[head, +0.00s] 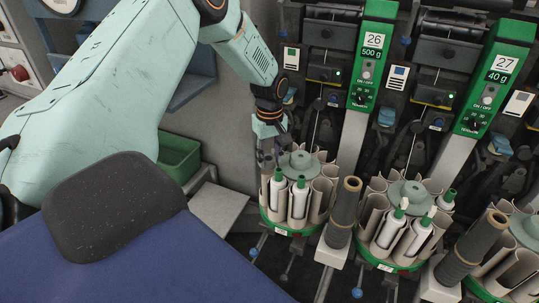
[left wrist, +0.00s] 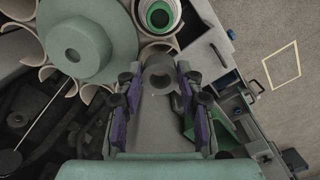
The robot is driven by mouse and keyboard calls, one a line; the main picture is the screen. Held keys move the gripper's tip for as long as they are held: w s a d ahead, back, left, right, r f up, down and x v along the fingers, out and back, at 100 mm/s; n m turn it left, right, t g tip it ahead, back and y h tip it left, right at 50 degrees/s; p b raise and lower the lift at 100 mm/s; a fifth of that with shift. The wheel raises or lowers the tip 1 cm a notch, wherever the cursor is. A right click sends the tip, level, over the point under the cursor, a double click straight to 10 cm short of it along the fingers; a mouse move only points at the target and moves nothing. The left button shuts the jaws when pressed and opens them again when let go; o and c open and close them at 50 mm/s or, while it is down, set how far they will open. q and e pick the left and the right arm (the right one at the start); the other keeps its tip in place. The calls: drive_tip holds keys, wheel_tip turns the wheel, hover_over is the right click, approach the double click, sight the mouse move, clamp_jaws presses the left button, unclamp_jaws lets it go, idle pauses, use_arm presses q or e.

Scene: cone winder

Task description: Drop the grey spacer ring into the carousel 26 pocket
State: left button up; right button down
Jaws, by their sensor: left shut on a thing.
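My left gripper (head: 268,145) hangs at the left edge of carousel 26, just left of its grey-green hub (head: 299,161). The ring is hard to make out in the head view. Carousel 26 (head: 281,229) has a green rim and curved pockets, several holding white bobbins with green tops. In the left wrist view its hub (left wrist: 75,50) and a pocket with a green-ringed bobbin (left wrist: 160,15) lie beyond the fingers. My right gripper is not in view.
Carousel 27 (head: 375,258) stands to the right, with a dark spindle (head: 345,210) between. Green-fronted panels 26 (head: 372,55) and 27 (head: 495,75) rise behind. A green bin (head: 178,158) and a pale grey ledge (head: 218,207) lie left of carousel 26.

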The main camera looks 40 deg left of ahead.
use_arm(q)
drive_tip(key=shift+w+f, duration=0.1)
drive_tip(key=shift+f, duration=0.15)
drive_tip(key=shift+f, duration=0.15)
drive_tip(key=shift+f+b, duration=0.35)
drive_tip(key=shift+f, duration=0.6)
idle(0.6)
drive_tip(key=shift+r+p, duration=0.15)
drive_tip(key=shift+p, duration=0.3)
idle(0.9)
idle(0.6)
drive_tip(key=o, duration=0.9)
idle(0.4)
